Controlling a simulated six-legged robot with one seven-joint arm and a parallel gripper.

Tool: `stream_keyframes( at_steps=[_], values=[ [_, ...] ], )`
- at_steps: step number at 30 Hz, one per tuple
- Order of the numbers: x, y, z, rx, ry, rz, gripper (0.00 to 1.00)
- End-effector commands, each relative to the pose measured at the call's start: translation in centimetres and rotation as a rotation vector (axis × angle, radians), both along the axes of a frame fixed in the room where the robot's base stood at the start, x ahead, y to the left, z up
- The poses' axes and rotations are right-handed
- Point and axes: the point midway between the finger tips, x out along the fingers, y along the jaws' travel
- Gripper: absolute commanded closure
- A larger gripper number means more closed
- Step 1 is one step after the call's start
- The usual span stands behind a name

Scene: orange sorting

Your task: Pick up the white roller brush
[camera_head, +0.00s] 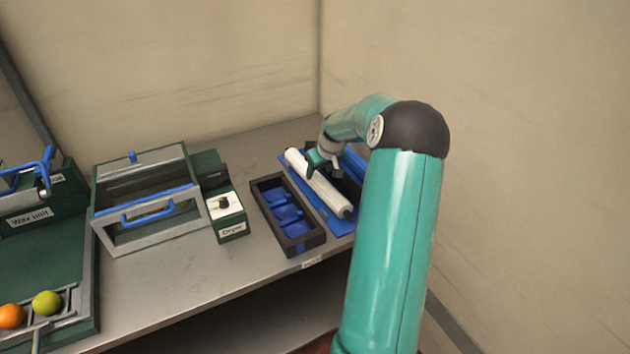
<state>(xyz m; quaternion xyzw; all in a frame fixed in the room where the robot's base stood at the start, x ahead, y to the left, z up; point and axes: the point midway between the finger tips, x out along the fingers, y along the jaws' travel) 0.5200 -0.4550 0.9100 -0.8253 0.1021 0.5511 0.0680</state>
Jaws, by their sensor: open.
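I cannot tell whether the fingers touch the roller. My teal arm hides the right side of the blue tray.
A dark box with blue compartments (262,184) stands left of the roller. Further left are a dryer control box (229,229), a grey frame with blue handles (110,231), and a green wax unit. An orange (11,316) and a yellow-green fruit (47,303) sit lower left. Walls close off the back and right.

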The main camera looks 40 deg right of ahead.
Motion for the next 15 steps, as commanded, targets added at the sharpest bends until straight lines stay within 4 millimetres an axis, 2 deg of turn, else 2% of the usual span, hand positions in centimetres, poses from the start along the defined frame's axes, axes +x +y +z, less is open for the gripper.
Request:
stream_keyframes(
  at_steps=[10, 15],
  values=[
    [2.1, -0.1, -4.1, 0.002, 0.002, 0.004, 0.44],
    [2.4, -0.2, -4.7, 0.000, 0.000, 0.002, 0.44]
  ],
)
